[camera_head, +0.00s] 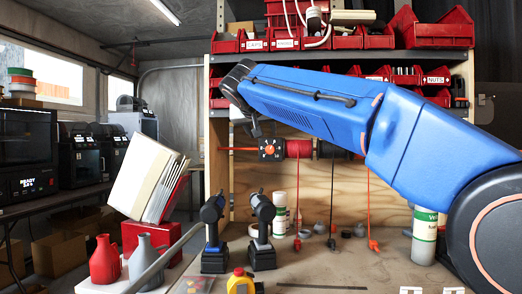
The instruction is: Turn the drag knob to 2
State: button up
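A dark round knob-like part with orange marks (271,149) sits on a horizontal rod in front of the wooden shelf back. I take it for the drag knob; its numbers and setting are too small to read. A red spool (298,149) sits right beside it on the rod. My blue arm crosses from the right and bends down at its left end. My gripper (256,130) seems to be the small dark end just above and left of the knob. Its fingers are too small and dark to tell open from shut, and I cannot tell whether it touches the knob.
Two dark power tools (213,232) stand upright on the bench below the knob. A white-green canister (424,236) stands at the right. Red bins (434,28) fill the shelf above. A yellow tool (240,283) lies at the front.

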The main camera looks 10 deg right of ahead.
aim_at(270, 149)
jog(key=x, duration=1.6)
jog(key=shift+w+d+f, duration=0.15)
jog(key=shift+w, duration=0.1)
jog(key=c, duration=1)
jog(key=shift+c, duration=0.2)
